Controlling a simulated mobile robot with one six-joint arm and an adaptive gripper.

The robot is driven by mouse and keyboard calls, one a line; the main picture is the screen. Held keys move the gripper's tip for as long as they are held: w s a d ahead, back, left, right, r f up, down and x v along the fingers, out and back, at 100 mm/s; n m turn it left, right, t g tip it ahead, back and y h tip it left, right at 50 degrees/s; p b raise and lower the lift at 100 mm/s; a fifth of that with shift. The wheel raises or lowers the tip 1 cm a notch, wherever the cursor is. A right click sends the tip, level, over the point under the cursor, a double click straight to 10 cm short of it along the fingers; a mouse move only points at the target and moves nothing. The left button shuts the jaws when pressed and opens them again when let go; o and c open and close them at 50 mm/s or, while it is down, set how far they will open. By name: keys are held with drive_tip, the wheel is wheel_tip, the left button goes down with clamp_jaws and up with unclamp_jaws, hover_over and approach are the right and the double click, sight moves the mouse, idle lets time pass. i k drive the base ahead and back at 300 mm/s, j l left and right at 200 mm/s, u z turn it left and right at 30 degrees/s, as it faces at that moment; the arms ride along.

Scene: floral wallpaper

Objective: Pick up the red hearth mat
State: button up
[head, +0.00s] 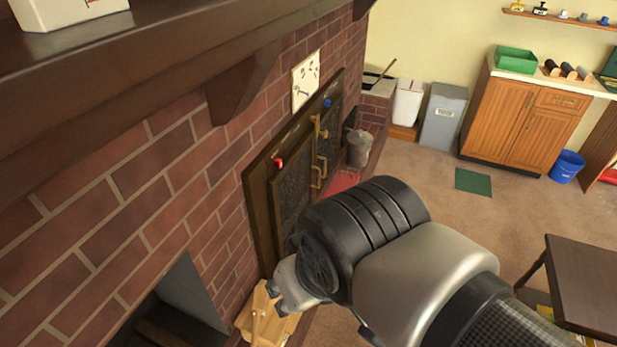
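In the head view, a red patch that looks like the red hearth mat (343,181) lies on the hearth ledge, at the foot of the dark fireplace doors. My arm crosses in front of it, so only a small part shows and its full outline is hidden. My arm reaches in from the lower right, with its black ridged joint just below the red patch in the picture.
The brick wall and the dark double doors (291,188) stand close beside my arm. A grey bucket (359,148) stands beyond the red patch. A wooden item (262,318) lies below my arm. A dark table (585,288) is at right. Carpet around the green mat (473,182) is clear.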

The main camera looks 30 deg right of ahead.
sight(342, 180)
drive_tip(key=i+l, duration=0.15)
drive_tip(key=l, duration=0.3)
drive_tip(key=i+l+u, duration=0.1)
drive_tip(key=l, duration=0.35)
drive_tip(key=i+l, duration=0.2)
drive_tip(key=l, duration=0.25)
drive_tip(key=i+l+u, duration=0.1)
drive_tip(key=l, duration=0.35)
drive_tip(key=i+l, duration=0.2)
drive_tip(key=l, duration=0.25)
drive_tip(key=i+l+u, duration=0.1)
drive_tip(key=l, duration=0.35)
drive_tip(key=i+l, duration=0.15)
drive_tip(key=l, duration=0.35)
drive_tip(key=i+l, duration=0.15)
drive_tip(key=l, duration=0.25)
drive_tip(key=i+l+u, duration=0.1)
drive_tip(key=l, duration=0.35)
drive_tip(key=i+l+u, duration=0.1)
drive_tip(key=l, duration=0.3)
drive_tip(key=i+l, duration=0.25)
drive_tip(key=l, duration=0.2)
drive_tip(key=i+l+u, duration=0.1)
drive_tip(key=l, duration=0.35)
drive_tip(key=i, duration=0.25)
